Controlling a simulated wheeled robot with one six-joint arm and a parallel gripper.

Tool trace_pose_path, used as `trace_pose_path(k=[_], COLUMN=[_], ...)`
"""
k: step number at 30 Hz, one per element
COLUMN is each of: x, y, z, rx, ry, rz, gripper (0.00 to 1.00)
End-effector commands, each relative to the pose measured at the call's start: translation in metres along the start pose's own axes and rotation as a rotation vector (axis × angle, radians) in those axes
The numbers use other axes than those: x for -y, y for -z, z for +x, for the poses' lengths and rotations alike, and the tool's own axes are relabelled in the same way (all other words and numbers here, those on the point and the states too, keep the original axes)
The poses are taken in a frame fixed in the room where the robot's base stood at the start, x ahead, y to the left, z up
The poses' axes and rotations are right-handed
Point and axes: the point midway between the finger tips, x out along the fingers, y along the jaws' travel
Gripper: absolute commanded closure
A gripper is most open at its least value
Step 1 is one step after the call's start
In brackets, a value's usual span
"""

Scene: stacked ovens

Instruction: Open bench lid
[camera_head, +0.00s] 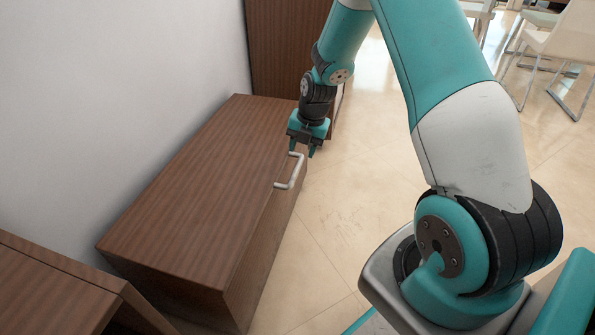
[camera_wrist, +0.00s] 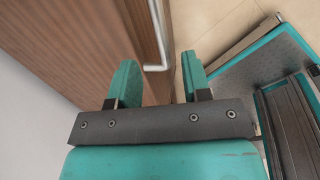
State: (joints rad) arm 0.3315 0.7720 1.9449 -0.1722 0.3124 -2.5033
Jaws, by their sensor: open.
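The brown wooden bench (camera_head: 190,195) stands against the white wall with its lid lying shut. A pale metal handle (camera_head: 290,172) sits at the lid's right edge. My gripper (camera_head: 302,147) is open and empty at the far end of the handle, over the lid's edge. In the wrist view, the two teal fingers of my gripper (camera_wrist: 158,85) are spread apart. The handle (camera_wrist: 160,35) shows ahead of and between the fingers there, apart from both of them. The lid (camera_wrist: 75,40) fills the upper left of that view.
A tall brown cabinet (camera_head: 285,45) stands behind the bench's far end. Another brown wooden piece (camera_head: 50,295) is at the lower left. The white wall (camera_head: 120,90) borders the bench on the left. Tiled floor (camera_head: 350,190) is clear to the right; white chairs (camera_head: 565,45) stand far off.

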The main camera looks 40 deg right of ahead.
Motion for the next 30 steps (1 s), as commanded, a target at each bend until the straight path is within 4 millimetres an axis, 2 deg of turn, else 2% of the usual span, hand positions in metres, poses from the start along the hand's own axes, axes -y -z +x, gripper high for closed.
trace_pose_path(k=[1,3,9,15,23,24,29,30], x=[0.001,0.001,0.001,0.000,0.000,0.000,0.000,0.000], y=[0.001,0.001,0.000,0.000,0.000,0.000,0.000,0.000], z=[0.017,0.032,0.062,0.074,0.074,0.074,0.074,0.074], rx=[-0.003,-0.002,-0.001,0.000,0.000,0.000,0.000,0.000], ry=[0.002,0.002,0.000,-0.001,-0.001,-0.001,-0.001,-0.001], rz=[0.000,0.000,0.000,0.000,0.001,0.001,0.001,0.001], gripper=[0.56,0.56,0.56,0.56,0.56,0.60,0.97,1.00])
